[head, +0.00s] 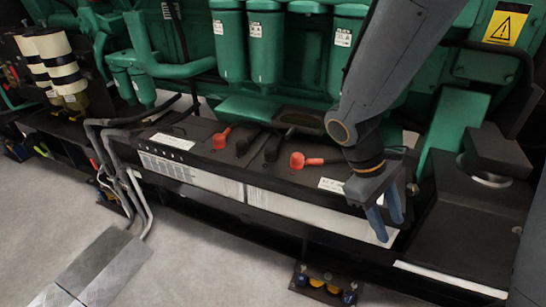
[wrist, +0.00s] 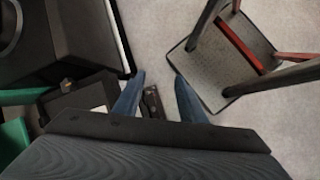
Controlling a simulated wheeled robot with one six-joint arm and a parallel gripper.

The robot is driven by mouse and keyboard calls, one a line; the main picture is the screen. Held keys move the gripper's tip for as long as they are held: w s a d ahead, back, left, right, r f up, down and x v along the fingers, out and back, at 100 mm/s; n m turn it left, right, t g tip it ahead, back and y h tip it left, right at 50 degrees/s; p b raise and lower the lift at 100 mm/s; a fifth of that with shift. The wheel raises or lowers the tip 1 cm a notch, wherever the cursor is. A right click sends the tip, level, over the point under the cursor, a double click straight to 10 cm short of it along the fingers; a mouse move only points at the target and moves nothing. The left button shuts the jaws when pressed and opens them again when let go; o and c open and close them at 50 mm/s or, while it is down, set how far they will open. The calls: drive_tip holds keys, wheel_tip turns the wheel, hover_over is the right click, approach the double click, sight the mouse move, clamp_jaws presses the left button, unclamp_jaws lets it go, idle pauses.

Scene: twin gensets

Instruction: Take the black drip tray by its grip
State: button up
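A dark, shallow tray-like thing (head: 298,119) sits under the green filter canisters in the head view. It may be the black drip tray, but its grip cannot be made out. My gripper (head: 388,228) points down at the right, in front of the black battery box and apart from that tray. In the wrist view my gripper (wrist: 160,88) has its two blue-grey fingers apart with clear space between them, so it is open and holds nothing. A small dark item (wrist: 152,103) shows beyond the fingers, apparently lower down; I cannot tell what it is.
A black battery box (head: 262,160) with red terminal caps (head: 298,160) lies along the green engine (head: 180,65). Grey pipes (head: 128,180) stand at its left. A mount with yellow parts (head: 325,282) is on the floor below. A stool-like thing (wrist: 218,85) is at the wrist view's right.

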drive_tip(key=w+f+n+t+h, duration=0.1)
drive_tip(key=w+n+t+h, duration=0.1)
drive_tip(key=w+n+h, duration=0.35)
drive_tip(key=n+t+y+b, duration=0.3)
drive_tip(key=n+t+y, duration=0.2)
drive_tip(key=n+t, duration=1.25)
approach(292, 131)
drive_tip(key=shift+n, duration=0.4)
drive_tip(key=shift+a+f+b+x, duration=0.15)
drive_tip(key=shift+b+x, duration=0.9)
drive_tip(key=shift+x, duration=1.3)
drive_tip(key=shift+a+f+b+x, duration=0.15)
drive_tip(key=shift+b+x, duration=0.85)
drive_tip(key=shift+x, duration=1.35)
drive_tip(key=shift+w, duration=0.1)
clamp_jaws()
